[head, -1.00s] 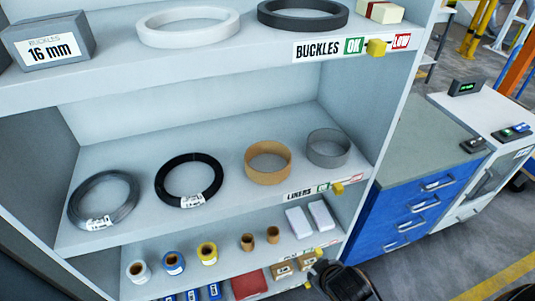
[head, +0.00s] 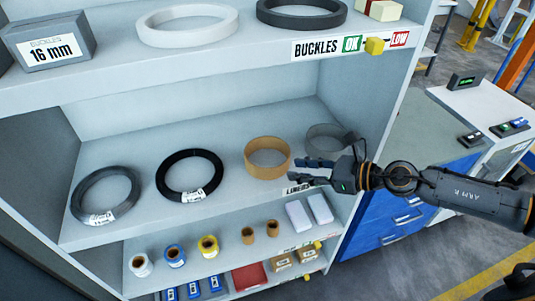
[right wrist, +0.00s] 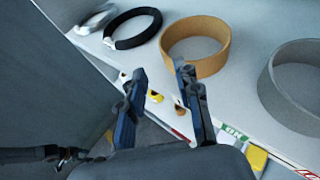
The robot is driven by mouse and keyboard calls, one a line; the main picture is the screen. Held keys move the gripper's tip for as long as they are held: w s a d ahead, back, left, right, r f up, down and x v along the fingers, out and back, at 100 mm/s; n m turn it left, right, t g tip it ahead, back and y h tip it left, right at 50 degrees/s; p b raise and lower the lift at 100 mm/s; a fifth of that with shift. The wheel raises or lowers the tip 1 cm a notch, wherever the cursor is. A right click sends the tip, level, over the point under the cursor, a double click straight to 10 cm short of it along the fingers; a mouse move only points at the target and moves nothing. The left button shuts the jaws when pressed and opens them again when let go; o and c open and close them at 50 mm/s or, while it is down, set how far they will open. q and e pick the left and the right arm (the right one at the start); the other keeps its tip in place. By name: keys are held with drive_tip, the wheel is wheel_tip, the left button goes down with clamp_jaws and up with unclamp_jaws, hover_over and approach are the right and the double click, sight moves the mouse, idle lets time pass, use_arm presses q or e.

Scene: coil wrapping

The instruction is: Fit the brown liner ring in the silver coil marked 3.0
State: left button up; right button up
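The brown liner ring (head: 267,168) stands on the middle shelf, right of the black coil. It also shows in the right wrist view (right wrist: 197,66). A silver-grey coil (head: 82,204) with a white tag lies at the left end of the same shelf; the tag's number is too small to read. My right gripper (head: 305,170) is open and empty, just right of the brown ring at the shelf's front edge. In the right wrist view its two fingers (right wrist: 160,72) are apart, with nothing between them. My left gripper is not in view.
A black coil (head: 160,185) lies between the silver coil and the brown ring. A grey liner ring (head: 322,134) stands right of the brown one, partly hidden by my right gripper. The upper shelf (head: 120,77) overhangs the middle one. Small spools (head: 174,257) stand below.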

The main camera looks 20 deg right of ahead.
sight(249, 165)
drive_tip(key=p+x, duration=0.4)
drive_tip(key=x, duration=0.3)
drive_tip(key=shift+w+a, duration=0.25)
drive_tip(key=shift+a, duration=0.05)
drive_tip(key=shift+d+f+p+x, duration=0.15)
drive_tip(key=shift+p+x, duration=0.2)
drive_tip(key=shift+x, duration=1.1)
drive_tip(key=shift+d+f+p+x, duration=0.15)
drive_tip(key=shift+p+x, duration=0.2)
drive_tip(key=shift+x, duration=1.15)
drive_tip(key=shift+a, duration=0.1)
clamp_jaws()
